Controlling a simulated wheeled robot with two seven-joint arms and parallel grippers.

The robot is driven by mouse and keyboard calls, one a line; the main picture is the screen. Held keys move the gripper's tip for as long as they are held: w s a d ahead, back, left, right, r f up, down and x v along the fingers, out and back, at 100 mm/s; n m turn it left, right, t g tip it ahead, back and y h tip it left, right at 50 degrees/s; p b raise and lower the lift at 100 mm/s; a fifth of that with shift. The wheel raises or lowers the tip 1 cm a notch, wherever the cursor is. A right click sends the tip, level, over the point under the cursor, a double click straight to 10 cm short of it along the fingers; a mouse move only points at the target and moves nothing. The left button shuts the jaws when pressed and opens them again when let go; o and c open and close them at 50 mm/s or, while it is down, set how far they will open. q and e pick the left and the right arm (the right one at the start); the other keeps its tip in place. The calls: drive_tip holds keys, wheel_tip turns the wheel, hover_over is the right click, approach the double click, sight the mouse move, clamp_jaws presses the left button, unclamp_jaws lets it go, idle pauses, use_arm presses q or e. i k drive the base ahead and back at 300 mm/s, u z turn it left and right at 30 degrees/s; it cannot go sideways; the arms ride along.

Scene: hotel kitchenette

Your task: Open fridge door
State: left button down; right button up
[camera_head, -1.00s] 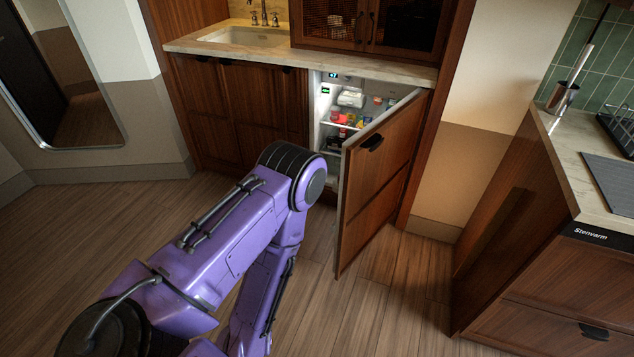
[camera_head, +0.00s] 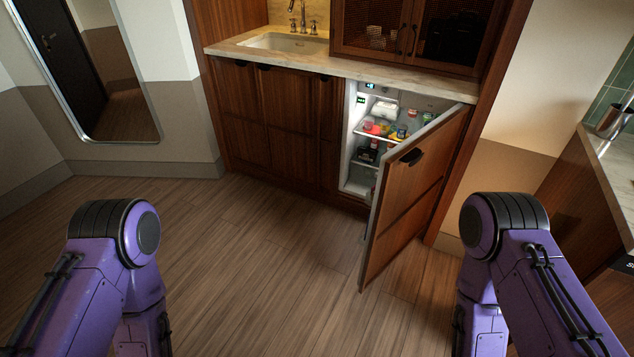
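The fridge door (camera_head: 415,196) is a brown wood panel with a dark handle (camera_head: 411,156) near its top. It stands ajar, swung out toward me and hinged on its right side. Behind it, the lit white fridge interior (camera_head: 352,150) shows shelves with several food items. My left arm's purple links are at the lower left and my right arm's at the lower right, both apart from the door. Neither gripper is in view.
A marble counter (camera_head: 235,50) with a sink (camera_head: 285,43) runs above the closed wooden cabinets (camera_head: 262,125). Another counter unit (camera_head: 580,200) stands at the right. A mirror (camera_head: 100,60) is on the left wall. The wood floor (camera_head: 255,250) before the cabinets is clear.

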sight(411, 176)
drive_tip(key=u, duration=0.05)
drive_tip(key=i, duration=1.45)
drive_tip(key=z, duration=1.55)
